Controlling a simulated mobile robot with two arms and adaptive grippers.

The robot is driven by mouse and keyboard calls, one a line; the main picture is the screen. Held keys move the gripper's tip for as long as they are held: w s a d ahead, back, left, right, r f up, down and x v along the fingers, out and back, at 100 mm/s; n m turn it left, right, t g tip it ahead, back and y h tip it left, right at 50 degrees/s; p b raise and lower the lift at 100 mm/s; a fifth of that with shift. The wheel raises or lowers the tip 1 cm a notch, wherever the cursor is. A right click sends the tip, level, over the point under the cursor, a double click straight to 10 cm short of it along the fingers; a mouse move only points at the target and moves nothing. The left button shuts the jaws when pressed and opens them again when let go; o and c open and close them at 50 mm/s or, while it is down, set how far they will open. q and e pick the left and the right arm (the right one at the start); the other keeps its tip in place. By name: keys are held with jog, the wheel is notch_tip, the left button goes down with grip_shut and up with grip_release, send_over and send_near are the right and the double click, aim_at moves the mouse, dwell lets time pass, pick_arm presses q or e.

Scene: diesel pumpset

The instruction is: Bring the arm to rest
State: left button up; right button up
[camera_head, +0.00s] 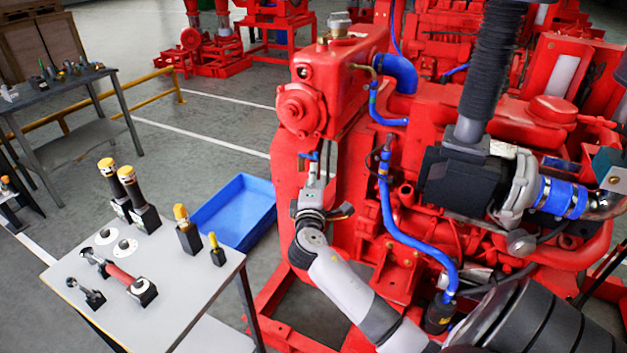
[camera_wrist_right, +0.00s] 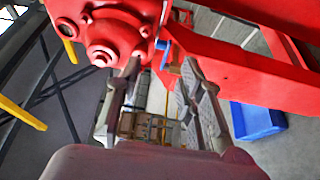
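The arm in the head view is my right arm, reaching up and left from the lower right corner. My right gripper (camera_head: 316,172) is at the front of the red diesel pumpset (camera_head: 345,85), just below its round pump housing. In the right wrist view the two fingers of my right gripper (camera_wrist_right: 160,68) stand apart, with floor visible between them. A small blue part (camera_wrist_right: 170,52) on the engine shows near the right fingertip; whether they touch I cannot tell. It also shows in the head view (camera_head: 310,156). My left gripper is in neither view.
A grey table (camera_head: 190,268) at lower left carries several black and yellow-tipped tools. A blue bin (camera_head: 235,208) lies on the floor between table and engine. Blue hoses (camera_head: 400,225) and red frame parts crowd the arm's right side. A yellow rail (camera_head: 130,92) stands behind.

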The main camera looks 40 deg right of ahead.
jog(key=shift+s+a, duration=0.15)
dwell(0.4)
jog(key=s+a+f+g+y+b, duration=0.1)
jog(key=s+a+f+g+y, duration=0.2)
jog(key=f, duration=1.1)
jog(key=s+a+f+y, duration=0.2)
jog(key=s+a+f, duration=0.15)
jog(key=f, duration=0.95)
jog(key=s+a+f+g+y+b, duration=0.1)
jog(key=s+a+f+g+y, duration=0.2)
jog(key=f, duration=1.1)
jog(key=s+a+f+m+g+y+b, duration=0.15)
jog(key=s+a+f, duration=0.25)
jog(key=s+f, duration=0.5)
jog(key=s+a+f+m+g+y, duration=0.1)
jog(key=s+a+f+m+g, duration=0.15)
jog(key=s+f, duration=0.65)
jog(key=s+a+f+m+g+y, duration=0.1)
jog(key=s+a+f, duration=0.1)
jog(key=s, duration=0.8)
jog(key=s+a+f+m+g+y, duration=0.1)
jog(key=s+a+f, duration=0.2)
jog(key=s, duration=0.8)
jog(key=shift+s+a+m+b, duration=0.2)
jog(key=shift+a+m+b, duration=0.25)
jog(key=shift+a, duration=0.15)
